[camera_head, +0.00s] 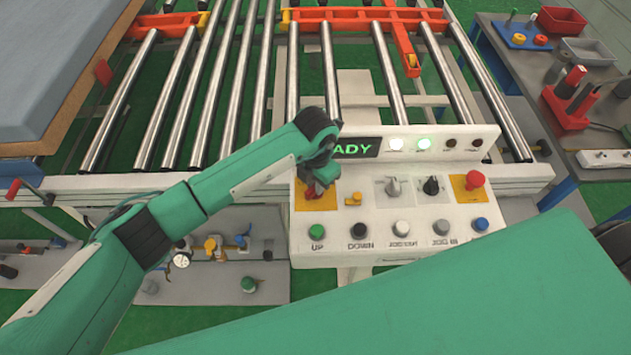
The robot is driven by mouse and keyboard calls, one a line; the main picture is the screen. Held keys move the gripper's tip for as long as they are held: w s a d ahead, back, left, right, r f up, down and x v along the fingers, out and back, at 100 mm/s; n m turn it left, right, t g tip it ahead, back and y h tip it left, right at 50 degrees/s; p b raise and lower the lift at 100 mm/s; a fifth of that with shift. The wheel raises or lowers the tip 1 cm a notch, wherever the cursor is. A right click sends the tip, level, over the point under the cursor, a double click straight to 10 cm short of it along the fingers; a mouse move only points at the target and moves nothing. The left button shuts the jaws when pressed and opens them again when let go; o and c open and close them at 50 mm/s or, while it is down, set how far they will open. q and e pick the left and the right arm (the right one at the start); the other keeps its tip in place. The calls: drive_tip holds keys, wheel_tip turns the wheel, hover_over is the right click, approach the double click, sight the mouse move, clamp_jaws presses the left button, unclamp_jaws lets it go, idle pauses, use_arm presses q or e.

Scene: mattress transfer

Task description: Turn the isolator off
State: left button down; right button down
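A white control panel (375,245) stands in front of the roller conveyor. At its upper left is a yellow plate (325,202) with a red switch (311,191), which looks like the isolator. My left gripper (316,184) is pointed down over this switch, with its fingers at the red part. The gripper hides most of the switch, so its handle angle and the exact contact do not show. Whether the fingers are open or shut does not show. My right gripper is not in view.
A display (353,149) reads "ADY", its left end hidden by my arm. Lit lamps (424,143) stand beside it. A red button (475,180), two selector knobs (431,186) and a row of push buttons (401,228) share the panel. A mattress (60,70) lies upper left.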

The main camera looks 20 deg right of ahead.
use_arm(q)
drive_tip(key=n+b, duration=0.3)
drive_tip(key=shift+f+n, duration=0.2)
drive_tip(key=shift+n, duration=0.1)
drive_tip(key=n+b, duration=0.4)
drive_tip(key=n, duration=0.1)
drive_tip(key=shift+b, duration=0.35)
drive_tip(key=n+b, duration=0.3)
drive_tip(key=n, duration=0.1)
drive_tip(key=shift+r+n, duration=0.1)
drive_tip(key=shift+n, duration=0.3)
drive_tip(key=shift+r+n+b, duration=0.15)
drive_tip(key=shift+n+b, duration=0.95)
drive_tip(key=shift+n, duration=1.2)
drive_tip(key=c, duration=1.4)
unclamp_jaws()
